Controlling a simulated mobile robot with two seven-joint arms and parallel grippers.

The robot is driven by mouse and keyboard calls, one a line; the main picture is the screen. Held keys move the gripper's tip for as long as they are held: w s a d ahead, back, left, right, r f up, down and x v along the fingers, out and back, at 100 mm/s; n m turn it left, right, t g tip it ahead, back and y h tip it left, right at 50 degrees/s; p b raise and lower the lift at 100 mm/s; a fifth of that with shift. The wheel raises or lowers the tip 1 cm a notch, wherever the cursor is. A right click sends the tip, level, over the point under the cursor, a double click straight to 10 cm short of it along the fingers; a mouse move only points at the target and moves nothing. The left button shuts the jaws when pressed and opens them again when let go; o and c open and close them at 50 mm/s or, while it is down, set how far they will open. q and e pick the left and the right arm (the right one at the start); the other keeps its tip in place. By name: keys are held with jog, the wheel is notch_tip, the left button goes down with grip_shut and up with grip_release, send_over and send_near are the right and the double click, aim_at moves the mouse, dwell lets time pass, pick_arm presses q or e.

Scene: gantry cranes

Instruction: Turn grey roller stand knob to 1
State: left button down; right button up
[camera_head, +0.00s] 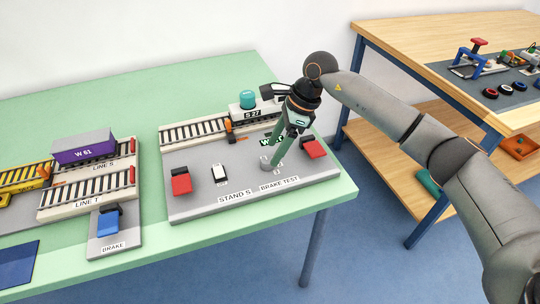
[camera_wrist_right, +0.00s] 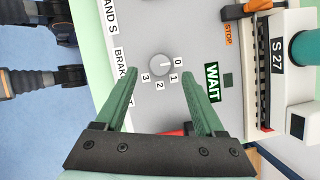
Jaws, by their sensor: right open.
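The grey roller stand (camera_head: 215,205), labelled STAND S and BRAKE TEST, lies on the green table. Its round grey knob (camera_head: 265,162) is near the front middle. In the right wrist view the knob (camera_wrist_right: 160,64) has labels 0, 1, 2 and 3 around it, and its pale mark seems to point towards 0. My right gripper (camera_head: 272,160) reaches down over the stand, its green fingers open. In the wrist view the fingertips (camera_wrist_right: 158,75) lie on either side of the knob, with gaps and no visible contact. My left gripper is out of view.
A WAIT sign (camera_wrist_right: 212,82) is beside the knob. Red blocks (camera_head: 181,182) (camera_head: 314,148) and a white switch (camera_head: 219,173) flank it. The S 27 wagon (camera_head: 247,113) stands on track behind. A purple W 51 wagon (camera_head: 84,148) is left. A wooden table (camera_head: 430,40) is right.

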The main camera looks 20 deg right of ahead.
aim_at(268, 160)
jog(key=shift+x, duration=1.85)
grip_shut()
